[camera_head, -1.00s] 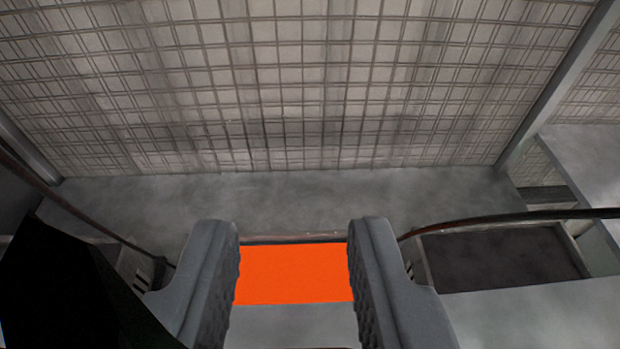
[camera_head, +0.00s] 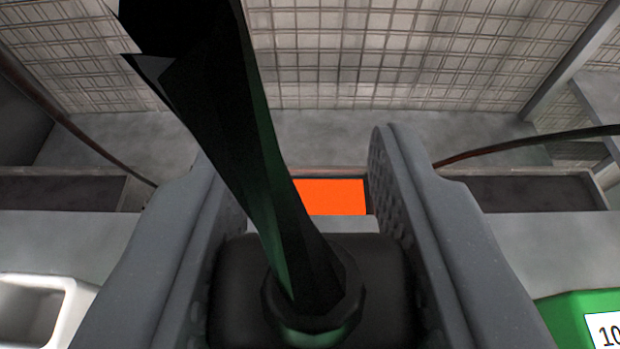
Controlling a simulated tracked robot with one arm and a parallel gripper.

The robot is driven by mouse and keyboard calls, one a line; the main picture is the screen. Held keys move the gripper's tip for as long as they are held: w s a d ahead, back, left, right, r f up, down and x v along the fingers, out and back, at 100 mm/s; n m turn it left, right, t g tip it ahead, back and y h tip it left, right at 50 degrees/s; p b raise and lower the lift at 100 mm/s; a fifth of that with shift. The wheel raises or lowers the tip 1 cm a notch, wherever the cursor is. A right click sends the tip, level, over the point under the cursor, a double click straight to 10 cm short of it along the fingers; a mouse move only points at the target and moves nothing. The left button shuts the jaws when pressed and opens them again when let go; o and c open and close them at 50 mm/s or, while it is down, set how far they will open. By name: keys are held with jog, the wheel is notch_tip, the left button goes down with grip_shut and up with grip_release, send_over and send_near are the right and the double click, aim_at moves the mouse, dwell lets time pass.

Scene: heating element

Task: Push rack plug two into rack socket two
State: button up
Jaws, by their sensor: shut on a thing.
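My gripper (camera_head: 305,200) fills the lower middle of the view, its two grey fingers standing on either side of a black plug (camera_head: 235,280). The gripper is shut on this plug. A thick black-green cable (camera_head: 265,180) rises from the plug's round collar and leans up to the left, covering part of the view. I cannot read a number on the plug, so I cannot tell whether it is rack plug two. An orange panel (camera_head: 335,197) shows beyond the plug between the fingers. No rack socket can be made out; the plug and cable hide the area ahead.
A dark recess (camera_head: 540,193) lies to the right and another (camera_head: 70,192) to the left. A white box-like part (camera_head: 45,305) is at lower left. A green part with a "10" label (camera_head: 570,318) is at lower right. A thin cable (camera_head: 530,145) runs at right. A grid wall (camera_head: 400,60) stands behind.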

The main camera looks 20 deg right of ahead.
aim_at(314, 281)
jog(key=shift+f+b, duration=0.3)
jog(key=shift+f, duration=0.5)
jog(key=shift+b, duration=0.9)
dwell(1.2)
jog(key=shift+f+b, duration=1.05)
jog(key=shift+f, duration=1.05)
jog(key=o, duration=1)
jog(key=shift+o, duration=0.2)
jog(key=shift+s, duration=0.15)
jog(key=b+v, duration=0.1)
jog(key=v, duration=1.2)
jog(key=shift+s+b, duration=0.25)
jog(key=shift+b, duration=0.15)
jog(key=shift+a+r, duration=0.1)
jog(key=shift+a, duration=0.05)
